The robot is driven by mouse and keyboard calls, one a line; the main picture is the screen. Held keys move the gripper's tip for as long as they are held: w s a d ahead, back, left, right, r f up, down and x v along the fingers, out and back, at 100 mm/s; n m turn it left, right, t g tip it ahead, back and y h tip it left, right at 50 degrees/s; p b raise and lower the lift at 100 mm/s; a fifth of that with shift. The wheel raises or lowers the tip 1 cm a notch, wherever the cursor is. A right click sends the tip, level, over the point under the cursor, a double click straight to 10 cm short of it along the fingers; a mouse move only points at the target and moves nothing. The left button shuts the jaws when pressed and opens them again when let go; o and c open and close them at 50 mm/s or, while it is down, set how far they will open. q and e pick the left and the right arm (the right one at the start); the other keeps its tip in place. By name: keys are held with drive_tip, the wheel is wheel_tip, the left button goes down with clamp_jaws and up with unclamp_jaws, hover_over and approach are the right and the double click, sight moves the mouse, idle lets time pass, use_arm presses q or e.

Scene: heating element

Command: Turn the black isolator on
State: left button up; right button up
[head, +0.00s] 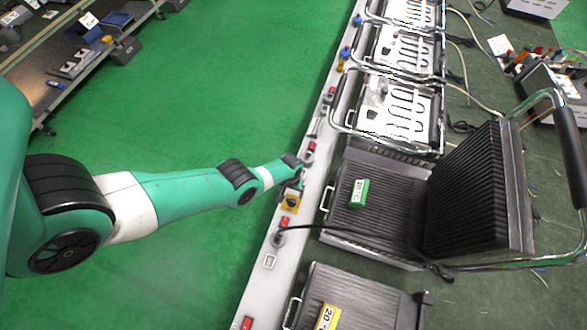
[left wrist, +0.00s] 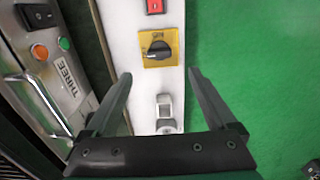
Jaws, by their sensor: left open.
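The black isolator (left wrist: 159,50) is a round black rotary knob on a yellow square plate, set in a white panel strip. In the left wrist view it lies just beyond my open left gripper (left wrist: 160,85), between the lines of the two fingers and apart from them. In the head view the yellow plate (head: 290,202) shows on the white rail, with my left gripper (head: 296,180) just above it in the picture. The fingers are small there. My right gripper is in neither view.
A red switch (left wrist: 155,6) sits beyond the isolator and a grey socket (left wrist: 165,113) lies between the fingers. A contact grill (head: 385,195) with a green tag stands right of the rail. Several opened heater units line the bench. The green floor (head: 220,100) is clear.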

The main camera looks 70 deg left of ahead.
sight(291, 201)
use_arm(q)
wheel_tip(291, 201, down, 10)
drive_tip(key=b, duration=0.9)
drive_tip(key=shift+f, duration=0.1)
drive_tip(key=c, duration=1.4)
